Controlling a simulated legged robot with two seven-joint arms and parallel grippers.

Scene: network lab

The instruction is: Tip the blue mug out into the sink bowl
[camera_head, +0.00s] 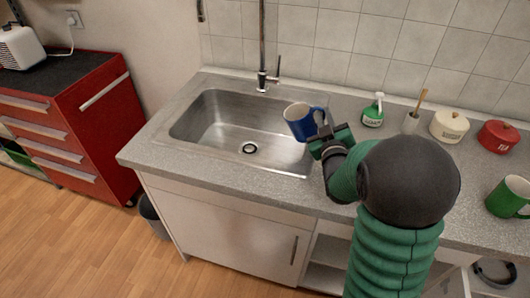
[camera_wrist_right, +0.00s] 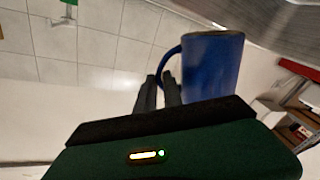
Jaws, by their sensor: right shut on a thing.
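The blue mug (camera_head: 299,123) is held over the right side of the steel sink bowl (camera_head: 213,123), tilted a little, with its pale inside showing at the top. My right gripper (camera_head: 322,134) is shut on the mug's handle, on the mug's right side. In the right wrist view the mug (camera_wrist_right: 212,64) stands beyond the fingertips (camera_wrist_right: 165,85), with its handle between them. Whether anything is in the mug cannot be told. The bowl looks empty, with a dark drain (camera_head: 249,148) in its floor. My left gripper is not in view.
A tap (camera_head: 262,75) rises behind the bowl. A soap bottle (camera_head: 373,112), a brush holder (camera_head: 411,122), a cream pot (camera_head: 448,127), a red pot (camera_head: 498,136) and a green mug (camera_head: 509,197) stand on the right counter. A red drawer cabinet (camera_head: 95,115) stands left.

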